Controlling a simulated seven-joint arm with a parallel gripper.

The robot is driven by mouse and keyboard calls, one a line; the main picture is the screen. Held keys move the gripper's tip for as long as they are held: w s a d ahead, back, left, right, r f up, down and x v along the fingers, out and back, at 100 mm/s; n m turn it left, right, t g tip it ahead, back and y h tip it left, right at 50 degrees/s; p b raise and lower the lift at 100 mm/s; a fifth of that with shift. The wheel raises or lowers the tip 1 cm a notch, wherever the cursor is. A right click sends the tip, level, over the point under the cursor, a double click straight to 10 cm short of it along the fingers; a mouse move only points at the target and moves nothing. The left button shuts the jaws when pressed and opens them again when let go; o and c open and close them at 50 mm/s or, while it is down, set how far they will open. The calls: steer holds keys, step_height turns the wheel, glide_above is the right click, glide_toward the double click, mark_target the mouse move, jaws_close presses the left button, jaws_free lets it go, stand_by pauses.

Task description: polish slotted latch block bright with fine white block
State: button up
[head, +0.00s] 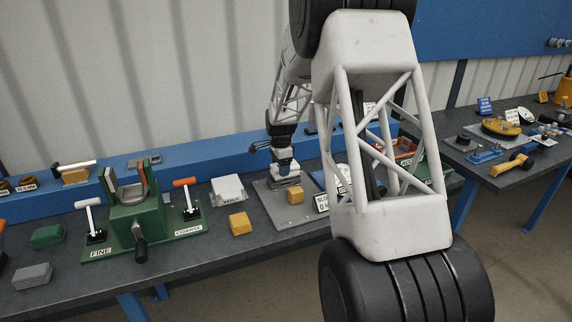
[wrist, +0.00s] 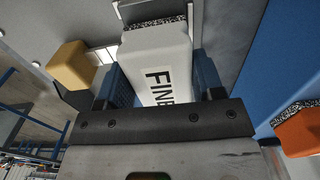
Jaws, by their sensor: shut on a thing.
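My gripper (wrist: 163,88) is shut on the fine white block (wrist: 160,58), which has FINE printed on its face and a dark speckled layer at its far end. In the head view my gripper (head: 284,163) holds this white block (head: 286,169) low over the grey plate on the bench. A grey metal piece (head: 287,183), apparently the slotted latch block, sits directly under it. Part of its grey edge (wrist: 196,22) shows beside the speckled end in the wrist view. I cannot tell whether the two touch.
A yellow block (head: 296,196) stands close by on the grey plate (head: 275,213); it also shows in the wrist view (wrist: 72,65). An orange block (wrist: 300,132) is at the right. The green FINE/COARSE fixture (head: 137,222) stands left, beyond another yellow block (head: 239,223).

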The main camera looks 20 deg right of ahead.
steer(key=shift+a+f, duration=0.25)
steer(key=shift+a, duration=0.2)
steer(key=shift+a+r, duration=0.2)
steer(key=shift+a, duration=1.3)
steer(key=shift+d+f, duration=0.2)
steer(key=shift+d, duration=0.4)
steer(key=shift+d+r, duration=0.15)
steer(key=shift+d, duration=2.45)
steer(key=shift+a, duration=3.2)
step_height(320, 180, up, 8)
